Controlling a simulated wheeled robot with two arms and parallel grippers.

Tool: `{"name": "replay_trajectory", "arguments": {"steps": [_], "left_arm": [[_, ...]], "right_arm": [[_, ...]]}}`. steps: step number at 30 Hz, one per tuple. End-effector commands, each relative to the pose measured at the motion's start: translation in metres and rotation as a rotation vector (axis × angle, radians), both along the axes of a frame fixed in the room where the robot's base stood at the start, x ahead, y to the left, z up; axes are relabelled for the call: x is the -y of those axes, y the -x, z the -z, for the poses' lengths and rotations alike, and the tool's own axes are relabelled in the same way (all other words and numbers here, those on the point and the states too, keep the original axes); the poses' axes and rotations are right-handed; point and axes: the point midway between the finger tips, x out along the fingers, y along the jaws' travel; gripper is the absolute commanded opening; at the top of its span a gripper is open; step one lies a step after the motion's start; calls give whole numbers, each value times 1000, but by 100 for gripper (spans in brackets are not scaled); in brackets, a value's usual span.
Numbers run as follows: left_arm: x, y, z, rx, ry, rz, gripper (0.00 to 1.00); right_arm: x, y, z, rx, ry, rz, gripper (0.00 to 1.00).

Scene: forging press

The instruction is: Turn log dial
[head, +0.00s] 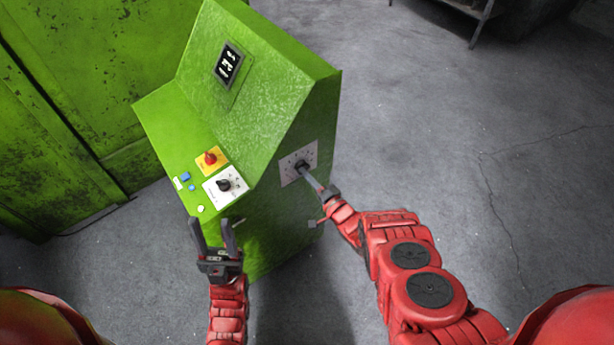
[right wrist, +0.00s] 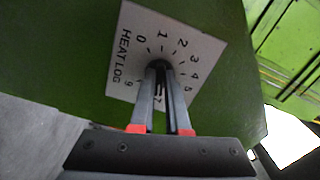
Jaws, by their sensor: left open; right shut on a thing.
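The log dial (head: 300,164) is a dark knob on a white plate on the console's right side. In the right wrist view the white plate (right wrist: 126,58) reads "HEAT LOG" and has numbers around the knob (right wrist: 159,64). My right gripper (head: 306,171) is shut on the knob; its two fingers also show in the right wrist view (right wrist: 162,75). The fingers hide part of the knob and some of the lower numbers, so I cannot tell its exact setting. My left gripper (head: 211,225) is open and empty, in front of the console's sloped panel.
The green console (head: 250,110) carries a small dark display (head: 228,64), a red knob on a yellow plate (head: 210,159), a black knob on a white plate (head: 224,185) and small blue buttons (head: 186,177). A green machine wall stands at left.

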Motion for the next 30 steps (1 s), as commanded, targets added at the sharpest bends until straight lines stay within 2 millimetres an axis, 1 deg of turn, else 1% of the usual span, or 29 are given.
{"name": "replay_trajectory", "arguments": {"steps": [9,10,12,15,25,30], "left_arm": [[0,0,0,0,0,0,50],[0,0,0,0,0,0,50],[0,0,0,0,0,0,50],[0,0,0,0,0,0,50],[0,0,0,0,0,0,50],[0,0,1,0,0,0,50]], "right_arm": [[0,0,-1,1,-1,0,0],[0,0,-1,1,-1,0,15],[0,0,-1,2,-1,-1,28],[0,0,-1,1,-1,0,44],[1,1,0,0,0,1,44],[10,12,0,0,1,1,44]]}}
